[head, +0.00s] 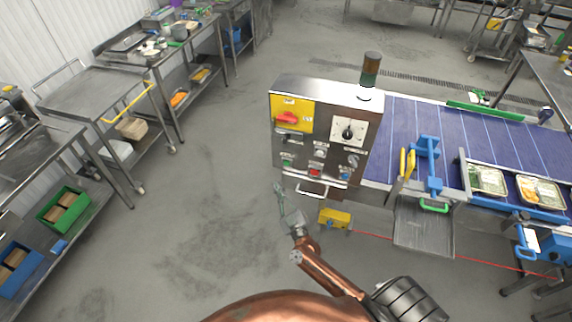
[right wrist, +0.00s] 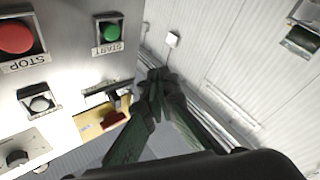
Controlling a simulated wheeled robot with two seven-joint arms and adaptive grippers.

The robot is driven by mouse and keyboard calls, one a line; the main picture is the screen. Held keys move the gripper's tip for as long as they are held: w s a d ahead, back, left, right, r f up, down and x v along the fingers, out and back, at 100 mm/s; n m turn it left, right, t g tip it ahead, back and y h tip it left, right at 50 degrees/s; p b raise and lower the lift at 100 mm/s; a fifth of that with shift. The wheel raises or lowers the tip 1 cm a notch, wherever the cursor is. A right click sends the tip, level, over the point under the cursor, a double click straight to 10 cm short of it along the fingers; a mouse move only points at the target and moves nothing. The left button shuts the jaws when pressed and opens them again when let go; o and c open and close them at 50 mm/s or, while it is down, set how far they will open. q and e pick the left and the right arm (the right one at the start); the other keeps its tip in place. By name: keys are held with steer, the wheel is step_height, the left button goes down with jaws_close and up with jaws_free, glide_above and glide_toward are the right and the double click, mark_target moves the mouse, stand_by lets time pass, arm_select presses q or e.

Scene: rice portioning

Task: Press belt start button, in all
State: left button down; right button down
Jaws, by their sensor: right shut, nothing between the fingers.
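The green start button (head: 287,161) is at the lower left of the belt's control box (head: 300,148). In the right wrist view the green button (right wrist: 112,32) shows clearly above its START label, which appears upside down. My right gripper (head: 279,187) is shut and empty, just below and left of the box's lower left corner. In the right wrist view its closed fingertips (right wrist: 157,78) lie to the lower right of the green button and appear apart from it. My left gripper is not in view.
The red stop button (right wrist: 15,35) sits beside the start button. A handle (head: 312,192) juts from the box's lower front. A yellow foot switch (head: 335,217) is below. The blue belt (head: 400,140) carries food trays (head: 487,180). The floor left of the box is clear.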

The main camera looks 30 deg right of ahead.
mark_target(287, 162)
steer(key=w+d+b, duration=0.2)
steer(key=w+d, duration=0.3)
steer(key=d, duration=0.1)
steer(key=shift+w+d+b, duration=0.25)
steer(key=shift+b, duration=0.05)
steer(key=shift+w+d, duration=0.1)
stand_by(1.3)
steer(key=shift+w+d, duration=0.2)
